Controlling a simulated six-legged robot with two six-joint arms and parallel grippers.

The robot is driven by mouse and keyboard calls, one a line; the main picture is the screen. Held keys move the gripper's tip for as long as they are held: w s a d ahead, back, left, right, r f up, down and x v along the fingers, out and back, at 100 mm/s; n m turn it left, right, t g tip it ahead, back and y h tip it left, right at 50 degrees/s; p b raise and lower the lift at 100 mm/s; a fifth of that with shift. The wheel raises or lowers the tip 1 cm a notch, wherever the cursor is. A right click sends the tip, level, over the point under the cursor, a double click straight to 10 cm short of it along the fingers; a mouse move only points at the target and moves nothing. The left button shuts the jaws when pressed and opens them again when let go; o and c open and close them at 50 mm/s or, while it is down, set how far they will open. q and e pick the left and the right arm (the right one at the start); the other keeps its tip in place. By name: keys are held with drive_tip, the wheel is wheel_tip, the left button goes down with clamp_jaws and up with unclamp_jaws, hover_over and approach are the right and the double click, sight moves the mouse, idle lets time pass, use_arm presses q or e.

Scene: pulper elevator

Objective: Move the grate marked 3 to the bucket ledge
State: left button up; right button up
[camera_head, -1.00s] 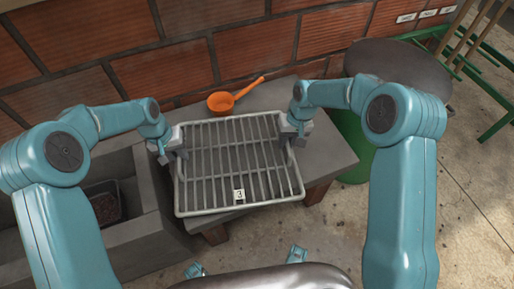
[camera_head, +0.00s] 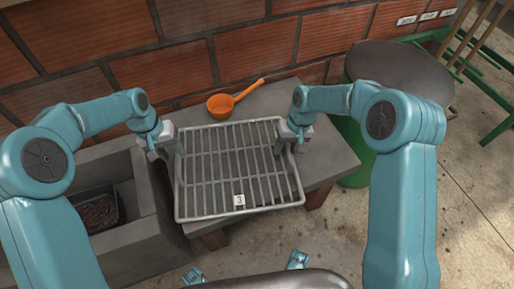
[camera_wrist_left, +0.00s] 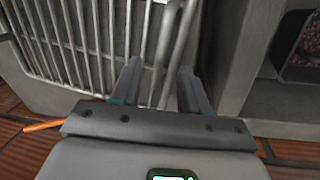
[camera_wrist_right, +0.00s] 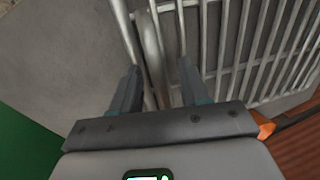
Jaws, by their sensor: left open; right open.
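The metal grate marked 3 (camera_head: 240,165) lies on the grey bench, its white number tag (camera_head: 239,200) at the near edge. My left gripper (camera_head: 166,153) is open at the grate's left side; in the left wrist view its fingers (camera_wrist_left: 158,85) stand on either side of the grate's edge bar (camera_wrist_left: 165,60). My right gripper (camera_head: 293,141) is open at the right side; in the right wrist view its fingers (camera_wrist_right: 156,85) straddle the edge bar (camera_wrist_right: 152,50). I cannot tell if the fingers touch the bars. I cannot make out which surface is the bucket ledge.
An orange ladle (camera_head: 232,99) lies behind the grate on the bench (camera_head: 325,160). A concrete trough (camera_head: 145,225) at left holds a dark container (camera_head: 97,211) of dark red contents. A green barrel with a dark round lid (camera_head: 400,75) stands at right. A brick wall (camera_head: 130,60) rises behind.

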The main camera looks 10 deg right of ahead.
use_arm(q)
wheel_tip(320, 180, up, 7)
drive_tip(key=a, duration=0.1)
drive_tip(key=shift+a, duration=0.2)
use_arm(e)
wheel_tip(320, 180, up, 12)
drive_tip(key=d, duration=0.2)
drive_tip(key=shift+d, duration=0.15)
use_arm(q)
drive_tip(key=shift+f, duration=0.1)
use_arm(e)
drive_tip(key=shift+f, duration=0.15)
